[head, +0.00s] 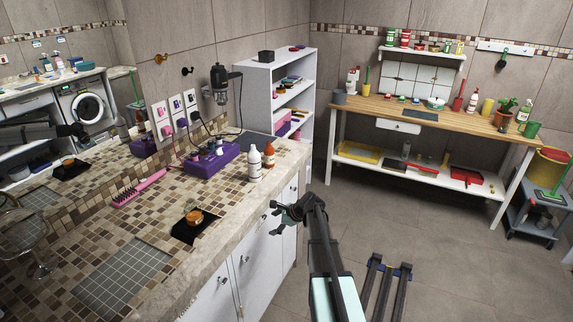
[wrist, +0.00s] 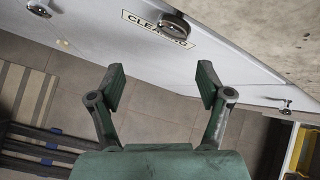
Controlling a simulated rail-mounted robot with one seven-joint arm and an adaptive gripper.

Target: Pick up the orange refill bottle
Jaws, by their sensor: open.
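The orange refill bottle (head: 269,154) stands upright on the tiled counter, near its far front edge. A white bottle (head: 254,164) stands close beside it on the left. My gripper (head: 283,211) is in front of the cabinet doors below the counter's front edge, nearer to me than the bottle and apart from it. In the wrist view my gripper (wrist: 161,82) is open with nothing between its fingers. It faces a white cabinet front (wrist: 95,35) with knobs and a partly hidden label. The orange bottle is not in the wrist view.
The counter's stone edge (head: 215,262) runs alongside my arm. A purple box (head: 213,157) with small items stands behind the bottles. A black tray (head: 190,230) holds an orange jar (head: 194,216). A pink brush (head: 139,188) lies to the left.

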